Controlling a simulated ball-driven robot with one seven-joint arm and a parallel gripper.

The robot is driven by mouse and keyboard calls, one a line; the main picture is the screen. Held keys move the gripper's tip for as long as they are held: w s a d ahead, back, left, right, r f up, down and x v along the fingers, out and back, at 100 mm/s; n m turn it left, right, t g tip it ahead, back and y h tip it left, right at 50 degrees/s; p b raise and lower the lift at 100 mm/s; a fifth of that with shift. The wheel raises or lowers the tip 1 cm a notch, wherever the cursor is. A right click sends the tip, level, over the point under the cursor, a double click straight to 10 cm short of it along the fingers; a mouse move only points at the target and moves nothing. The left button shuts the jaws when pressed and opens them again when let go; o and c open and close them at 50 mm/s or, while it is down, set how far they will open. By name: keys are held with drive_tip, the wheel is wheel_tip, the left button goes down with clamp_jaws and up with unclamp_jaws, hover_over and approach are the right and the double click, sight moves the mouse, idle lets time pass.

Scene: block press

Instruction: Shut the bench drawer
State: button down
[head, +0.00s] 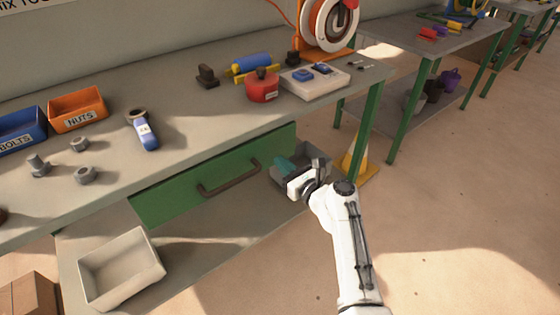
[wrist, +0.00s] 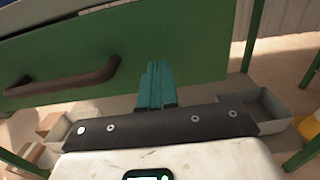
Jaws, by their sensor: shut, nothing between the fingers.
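The bench drawer (head: 180,190) has a green front with a dark bar handle (head: 230,180) and sits under the grey bench top (head: 190,125). No inside of the drawer shows, and its top edge lies close along the bench edge; I cannot tell whether a gap is left. My gripper (head: 283,163), with teal fingers, is at the right end of the drawer front. In the wrist view the shut, empty fingers (wrist: 156,72) point at the green front (wrist: 195,50), right of the handle (wrist: 75,80). I cannot tell whether they touch it.
A grey bin (head: 318,152) stands on the lower shelf behind my gripper, and a pale tray (head: 120,270) stands at the shelf's left. A green bench leg (head: 363,135) and a yellow cone (head: 352,172) are to the right.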

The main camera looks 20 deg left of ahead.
drive_tip(key=p+v, duration=0.3)
drive_tip(key=v, duration=0.8)
drive_tip(key=shift+d+f, duration=0.1)
drive_tip(key=shift+f, duration=0.05)
drive_tip(key=s+d+f+n+g+h+p, duration=0.2)
drive_tip(key=s+d+f+n+g+h, duration=0.15)
drive_tip(key=s+d+n, duration=0.55)
drive_tip(key=s+d+f+n+g+h+p, duration=0.2)
drive_tip(key=s+d+f+n+h+p, duration=0.15)
drive_tip(key=s+d+n, duration=0.55)
drive_tip(key=s+d+r+n+g+h, duration=0.1)
drive_tip(key=s+d+r+n+h, duration=0.1)
drive_tip(key=s+d, duration=0.3)
drive_tip(key=s+d+r+n+g+h+p, duration=0.1)
drive_tip(key=s+d, duration=0.4)
drive_tip(key=s, duration=0.5)
drive_tip(key=s+d+r+n+g+h+p, duration=0.1)
drive_tip(key=s+d+r+n+g+h, duration=0.1)
drive_tip(key=s, duration=0.6)
drive_tip(key=d+r+n+h, duration=0.1)
drive_tip(key=d+n+h, duration=0.1)
drive_tip(key=d, duration=0.1)
drive_tip(key=shift+s+r, duration=0.3)
drive_tip(key=shift+r, duration=0.05)
drive_tip(key=shift+g, duration=0.25)
